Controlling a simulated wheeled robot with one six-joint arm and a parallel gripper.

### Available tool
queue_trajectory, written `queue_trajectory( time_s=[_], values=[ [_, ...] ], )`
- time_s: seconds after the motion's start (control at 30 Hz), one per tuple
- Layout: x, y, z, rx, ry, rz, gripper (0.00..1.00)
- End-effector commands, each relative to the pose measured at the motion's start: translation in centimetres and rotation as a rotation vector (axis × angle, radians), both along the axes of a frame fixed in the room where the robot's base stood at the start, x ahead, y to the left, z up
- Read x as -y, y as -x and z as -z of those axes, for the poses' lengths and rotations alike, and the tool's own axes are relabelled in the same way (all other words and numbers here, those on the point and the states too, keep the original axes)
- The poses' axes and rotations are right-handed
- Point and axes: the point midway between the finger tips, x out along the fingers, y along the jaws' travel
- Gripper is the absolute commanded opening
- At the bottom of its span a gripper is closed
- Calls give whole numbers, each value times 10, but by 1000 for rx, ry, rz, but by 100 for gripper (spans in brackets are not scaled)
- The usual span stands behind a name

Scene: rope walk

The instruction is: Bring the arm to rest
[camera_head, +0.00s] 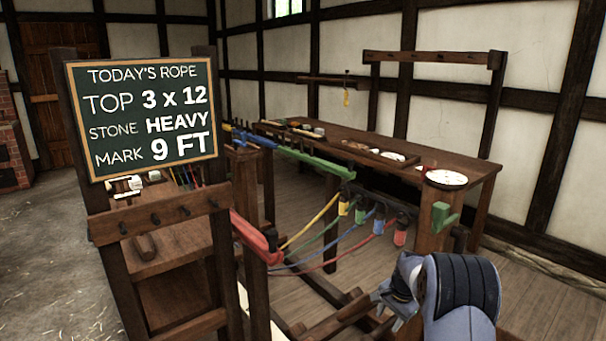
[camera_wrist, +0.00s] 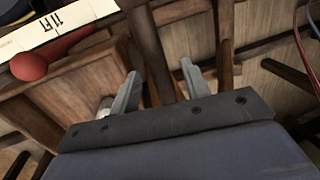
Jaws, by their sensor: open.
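My gripper (camera_head: 391,302) is at the lower right of the head view, at the end of my blue-grey arm. In the wrist view its two grey fingers (camera_wrist: 158,88) stand apart with nothing held between them. Dark wooden beams of the rope frame and the plank floor show beyond the fingers. Whether the fingers touch any beam cannot be told.
A chalkboard (camera_head: 142,117) stands on a wooden frame at left. Coloured ropes (camera_head: 325,235) run to several hanging coloured pieces ahead of my arm. A long workbench (camera_head: 460,192) with a white dial (camera_head: 446,178) stands behind. A red knob (camera_wrist: 28,66) shows in the wrist view. Floor at far left is clear.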

Motion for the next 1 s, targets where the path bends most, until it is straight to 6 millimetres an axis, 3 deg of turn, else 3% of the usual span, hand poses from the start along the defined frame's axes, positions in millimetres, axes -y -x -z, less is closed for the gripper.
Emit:
queue_trajectory(
  time_s=[0.2, 0.4, 1.0],
  values=[
    [5, 5, -39, 4, 0, 2, 44],
    [8, 9, -63, 3, 1, 2, 44],
    [9, 11, -72, 7, 4, -5, 44]
  ],
)
